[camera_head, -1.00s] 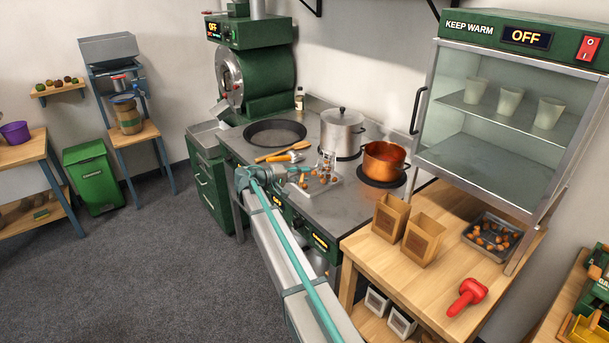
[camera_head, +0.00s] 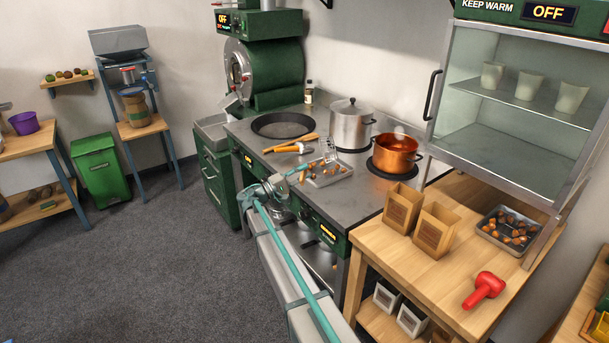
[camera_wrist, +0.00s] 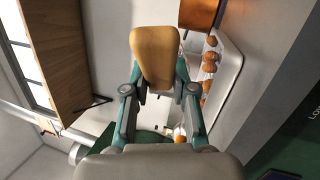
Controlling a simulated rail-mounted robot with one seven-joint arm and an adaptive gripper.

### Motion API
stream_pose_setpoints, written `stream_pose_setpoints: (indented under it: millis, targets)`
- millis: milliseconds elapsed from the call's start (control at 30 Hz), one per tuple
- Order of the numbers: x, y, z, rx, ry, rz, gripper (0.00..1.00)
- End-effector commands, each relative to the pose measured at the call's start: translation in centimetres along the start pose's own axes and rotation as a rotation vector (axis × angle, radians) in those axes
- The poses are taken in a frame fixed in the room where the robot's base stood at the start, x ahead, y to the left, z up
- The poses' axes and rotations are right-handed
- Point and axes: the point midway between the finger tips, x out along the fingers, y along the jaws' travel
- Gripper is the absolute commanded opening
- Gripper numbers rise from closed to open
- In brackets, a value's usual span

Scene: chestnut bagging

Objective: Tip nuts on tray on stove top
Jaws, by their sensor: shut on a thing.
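The tray (camera_head: 345,177), shallow and grey, lies on the stove top (camera_head: 372,199) with several brown nuts (camera_head: 318,174) on it. The tray (camera_wrist: 232,72) and nuts (camera_wrist: 208,68) also show at the right of the wrist view. My gripper (camera_head: 300,172) is beside the tray. In the wrist view my gripper (camera_wrist: 158,88) is shut on a wooden handle (camera_wrist: 155,55). It appears to belong to the wire skimmer (camera_head: 328,150), whose mesh end is tilted above the tray's far side. I cannot tell whether nuts are in the mesh.
A copper pot (camera_head: 396,155) and a steel pot (camera_head: 350,125) stand behind and to the right of the tray. A dark pan (camera_head: 283,125) and wooden-handled utensils (camera_head: 290,144) lie farther left.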

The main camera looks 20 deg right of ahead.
Motion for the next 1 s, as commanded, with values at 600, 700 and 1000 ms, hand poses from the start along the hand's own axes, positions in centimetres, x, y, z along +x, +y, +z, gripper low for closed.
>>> stream_pose_setpoints:
  millis: [600,700,1000]
  targets:
    - [-0.9,-1.9,-0.3,-0.087,-0.001,0.201,0.00]
    - [-0.9,-1.9,-0.4,-0.090,-0.001,0.208,0.00]
    - [-0.9,-1.9,-0.4,-0.091,-0.001,0.210,0.00]
